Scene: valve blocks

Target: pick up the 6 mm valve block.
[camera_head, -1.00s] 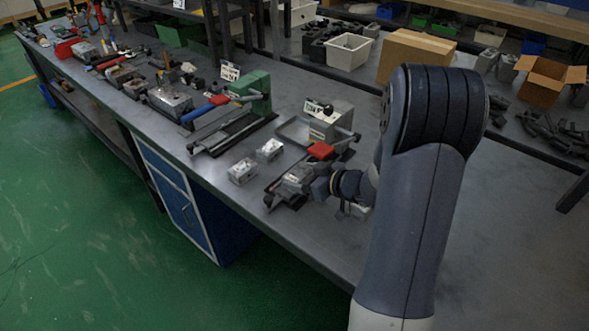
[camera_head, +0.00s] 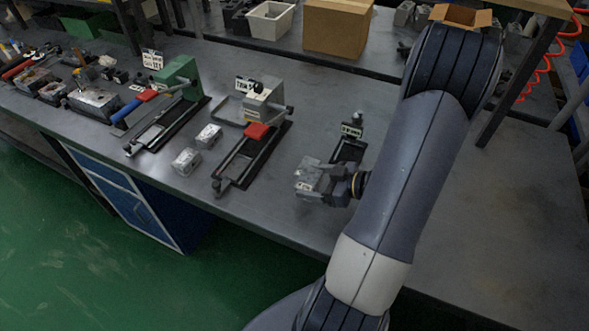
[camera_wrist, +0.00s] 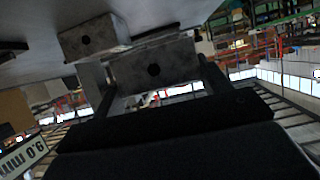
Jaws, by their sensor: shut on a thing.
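My gripper (camera_head: 326,186) is shut on a grey metal valve block (camera_head: 309,174), held near the black fixture (camera_head: 347,150) on the right of the bench. In the wrist view, my gripper (camera_wrist: 157,78) has a finger at each side of the held block (camera_wrist: 165,64), which shows a dark round hole. Another grey block (camera_wrist: 91,38) shows beyond it at upper left. In the head view, two small silver blocks (camera_head: 186,161) (camera_head: 208,136) stand on the bench. The held block's size mark is not readable.
A red-handled fixture (camera_head: 256,131) stands left of my gripper, and a green one (camera_head: 181,75) farther left. An upside-down label (camera_wrist: 22,157) seems to read 6.0 mm. The bench (camera_head: 440,230) is clear at the right.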

